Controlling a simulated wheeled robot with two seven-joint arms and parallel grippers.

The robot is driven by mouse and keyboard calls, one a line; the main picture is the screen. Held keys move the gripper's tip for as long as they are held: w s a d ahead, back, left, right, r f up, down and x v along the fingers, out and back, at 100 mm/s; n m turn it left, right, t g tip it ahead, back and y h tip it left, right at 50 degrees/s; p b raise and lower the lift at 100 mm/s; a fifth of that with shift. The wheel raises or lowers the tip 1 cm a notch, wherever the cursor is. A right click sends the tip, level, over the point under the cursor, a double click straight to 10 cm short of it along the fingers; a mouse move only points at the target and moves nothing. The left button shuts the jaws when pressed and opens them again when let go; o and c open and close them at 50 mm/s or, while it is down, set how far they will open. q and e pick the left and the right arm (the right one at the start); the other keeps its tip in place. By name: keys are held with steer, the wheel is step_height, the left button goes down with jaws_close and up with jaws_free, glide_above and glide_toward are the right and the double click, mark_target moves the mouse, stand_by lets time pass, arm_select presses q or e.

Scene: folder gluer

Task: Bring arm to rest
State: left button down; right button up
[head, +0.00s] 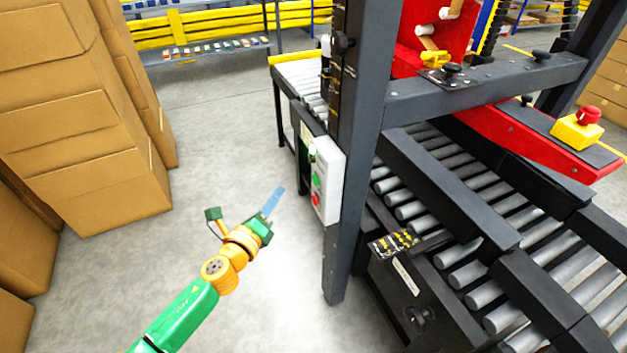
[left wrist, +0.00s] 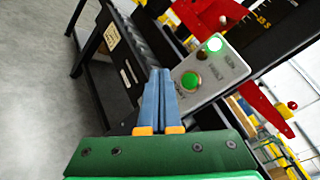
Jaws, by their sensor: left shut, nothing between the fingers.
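My left arm, green and orange, reaches up from the bottom of the head view. My left gripper (head: 279,191) has blue fingers that are together and hold nothing. In the left wrist view the shut fingers (left wrist: 159,72) point toward the machine, just left of the control box. The white control box (head: 327,182) is on the dark machine post, to the right of the gripper and apart from it in the head view. My right gripper is in neither view.
The folder gluer's dark post (head: 351,150) and roller conveyor (head: 470,255) fill the right side. A red emergency button on a yellow box (head: 577,131) sits far right. Stacked cardboard boxes (head: 80,130) stand left. Grey floor (head: 215,140) is clear between boxes and machine.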

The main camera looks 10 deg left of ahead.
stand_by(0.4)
arm_select(q)
steer(key=s+a+f+n+g+y+p, duration=0.2)
steer(key=s+f+n+g+p, duration=0.15)
steer(key=s+f+n, duration=0.5)
steer(key=s+a+f+n+g+y+p, duration=0.15)
steer(key=s+f+n+g, duration=0.35)
steer(key=f, duration=0.7)
steer(key=s+f+n+g+p, duration=0.1)
steer(key=s+f+n+g, duration=0.1)
steer(key=s, duration=0.7)
steer(key=s+d+f+n+g+p, duration=0.1)
steer(key=s+f+n+g, duration=0.2)
steer(key=s+n, duration=0.3)
steer(key=s+d+f+n+g+p, duration=0.1)
steer(key=s+f+n, duration=0.3)
steer(key=s, duration=1)
steer(key=shift+s+f+g+p, duration=0.15)
steer(key=shift+g+p, duration=0.3)
steer(key=shift+g, duration=0.3)
